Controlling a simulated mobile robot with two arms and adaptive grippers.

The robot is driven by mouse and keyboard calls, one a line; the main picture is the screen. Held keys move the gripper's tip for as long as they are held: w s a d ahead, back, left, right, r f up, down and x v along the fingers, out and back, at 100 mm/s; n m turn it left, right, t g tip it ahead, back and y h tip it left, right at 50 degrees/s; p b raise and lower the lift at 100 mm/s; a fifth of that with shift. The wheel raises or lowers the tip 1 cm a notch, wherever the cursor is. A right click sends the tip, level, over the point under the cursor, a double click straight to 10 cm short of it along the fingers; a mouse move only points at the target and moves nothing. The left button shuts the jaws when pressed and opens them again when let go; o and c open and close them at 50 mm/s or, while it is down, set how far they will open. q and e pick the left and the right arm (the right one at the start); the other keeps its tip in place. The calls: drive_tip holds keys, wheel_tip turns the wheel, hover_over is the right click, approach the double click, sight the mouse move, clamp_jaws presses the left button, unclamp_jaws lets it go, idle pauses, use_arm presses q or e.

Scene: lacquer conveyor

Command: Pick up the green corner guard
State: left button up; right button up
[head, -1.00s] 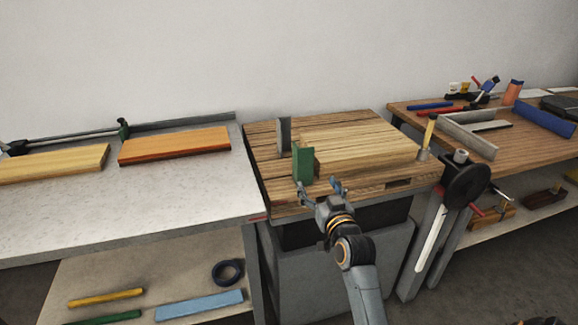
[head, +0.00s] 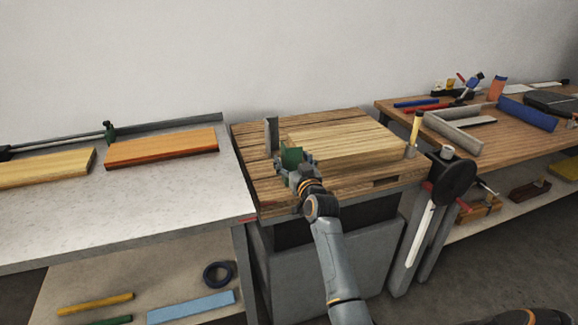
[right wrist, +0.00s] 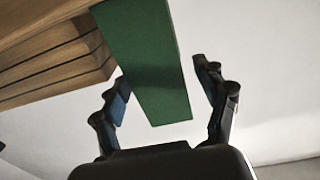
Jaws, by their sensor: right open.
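The green corner guard (head: 291,154) stands near the front left of the wooden workbench top, beside the left end of a thick pale board. In the head view my right gripper (head: 296,168) is in front of it and hides its lower part. In the right wrist view the green corner guard (right wrist: 150,62) reaches down between the two open fingers of my right gripper (right wrist: 164,92). A gap shows on the right side; on the left the finger looks close, and I cannot tell whether it touches. My left gripper is not in view.
The pale board (head: 345,141) lies on the bench (head: 265,193) right of the guard. A grey upright plate (head: 271,135) stands behind it. A clamp with a black wheel (head: 452,178) is at the bench's right. A grey table (head: 190,190) adjoins at left.

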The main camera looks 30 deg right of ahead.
drive_tip(key=shift+c, duration=0.2)
drive_tip(key=c, duration=1.3)
drive_tip(key=shift+r, duration=0.1)
